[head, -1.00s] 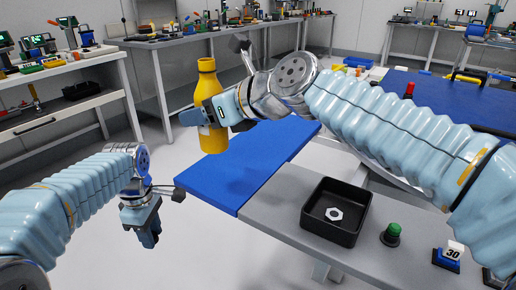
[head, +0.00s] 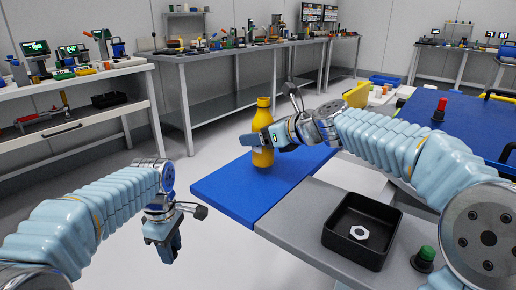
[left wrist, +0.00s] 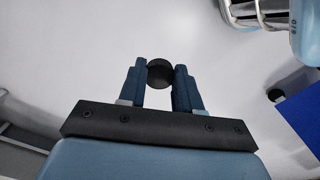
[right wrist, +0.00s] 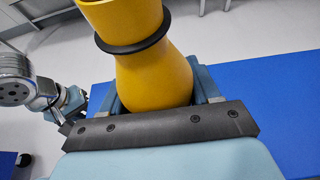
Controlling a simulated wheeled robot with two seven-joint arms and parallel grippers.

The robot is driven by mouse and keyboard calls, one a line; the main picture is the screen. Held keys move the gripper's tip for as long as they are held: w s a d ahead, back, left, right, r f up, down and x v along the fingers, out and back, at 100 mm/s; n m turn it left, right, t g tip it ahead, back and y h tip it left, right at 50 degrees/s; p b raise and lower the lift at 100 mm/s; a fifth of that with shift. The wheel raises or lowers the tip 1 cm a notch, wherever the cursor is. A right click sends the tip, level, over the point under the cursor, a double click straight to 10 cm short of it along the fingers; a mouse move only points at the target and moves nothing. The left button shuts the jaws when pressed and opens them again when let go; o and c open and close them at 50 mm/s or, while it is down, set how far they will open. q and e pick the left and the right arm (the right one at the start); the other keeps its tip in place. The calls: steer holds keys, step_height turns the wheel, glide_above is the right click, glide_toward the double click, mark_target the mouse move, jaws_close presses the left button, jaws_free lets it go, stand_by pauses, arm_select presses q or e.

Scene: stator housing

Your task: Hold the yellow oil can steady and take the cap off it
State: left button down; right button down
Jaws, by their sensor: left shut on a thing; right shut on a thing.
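The yellow oil can (head: 262,157) is upright at the blue mat in the head view; I cannot tell whether its base touches the mat. My right gripper (head: 256,139) is shut around its body. In the right wrist view the can (right wrist: 153,78) sits between the fingers, with a dark ring round its neck; its top is cut off. My left gripper (head: 164,248) points down over the floor, left of the mat and apart from the can. In the left wrist view it is shut on a small dark round cap (left wrist: 160,73).
The blue mat (head: 235,192) lies on a grey table. A black tray (head: 343,243) with a hex nut (head: 359,233) and a green button (head: 425,256) are to its right. A larger blue surface (head: 450,125) lies further right. Cluttered workbenches line the back and left.

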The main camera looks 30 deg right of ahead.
steer(key=shift+a+f, duration=0.1)
steer(key=shift+f, duration=1)
steer(key=shift+f+b, duration=0.15)
steer(key=shift+b, duration=0.15)
steer(key=shift+c, duration=1.2)
jaws_free()
